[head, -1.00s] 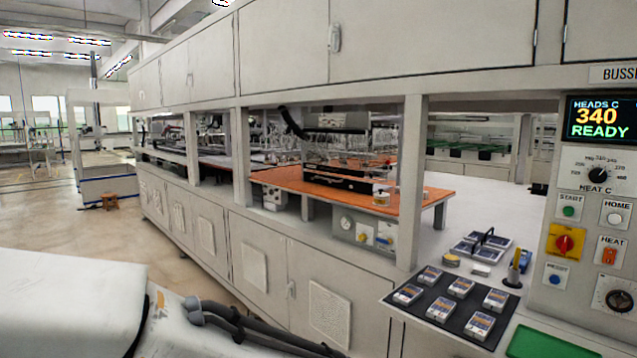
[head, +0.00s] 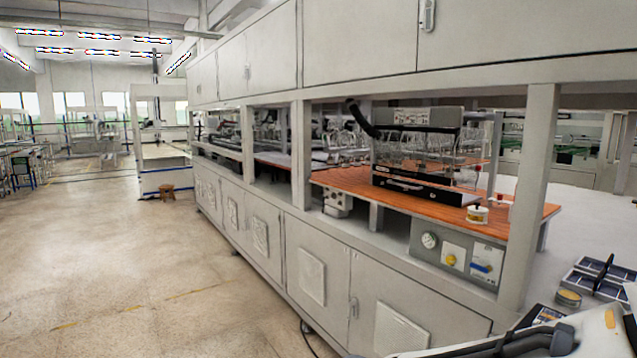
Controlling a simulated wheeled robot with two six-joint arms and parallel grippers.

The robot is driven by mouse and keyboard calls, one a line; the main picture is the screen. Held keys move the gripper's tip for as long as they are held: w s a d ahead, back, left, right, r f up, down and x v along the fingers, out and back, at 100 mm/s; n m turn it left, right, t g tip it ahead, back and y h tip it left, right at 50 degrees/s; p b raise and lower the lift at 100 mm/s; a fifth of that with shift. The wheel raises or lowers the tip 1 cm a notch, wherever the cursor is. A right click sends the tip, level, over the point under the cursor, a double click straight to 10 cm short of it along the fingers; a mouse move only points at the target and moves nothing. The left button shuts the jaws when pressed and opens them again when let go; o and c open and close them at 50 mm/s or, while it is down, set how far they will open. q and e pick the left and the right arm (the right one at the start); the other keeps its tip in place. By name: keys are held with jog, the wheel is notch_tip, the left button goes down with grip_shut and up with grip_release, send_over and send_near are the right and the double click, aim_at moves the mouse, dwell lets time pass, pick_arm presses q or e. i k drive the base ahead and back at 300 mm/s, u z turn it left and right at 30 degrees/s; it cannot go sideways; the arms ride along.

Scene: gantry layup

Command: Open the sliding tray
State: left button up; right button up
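I cannot pick out a sliding tray for certain in the head view. An orange-brown work board (head: 345,182) lies inside the long grey machine, right of centre. A black-based unit with a clear front (head: 425,165) stands on it. Neither of my grippers shows; only a white piece of my own arm is at the lower right corner.
The machine's lower cabinet doors (head: 265,232) run along its front, with posts such as the near one (head: 528,195). A control box (head: 458,253) sits below the board. Dark trays (head: 598,280) lie at the right. The floor (head: 130,270) is clear on the left.

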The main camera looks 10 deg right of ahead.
aim_at(455, 198)
jog(key=u, duration=0.55)
jog(key=i, duration=1.95)
jog(key=z, duration=0.95)
jog(key=i, duration=0.75)
jog(key=z, duration=0.9)
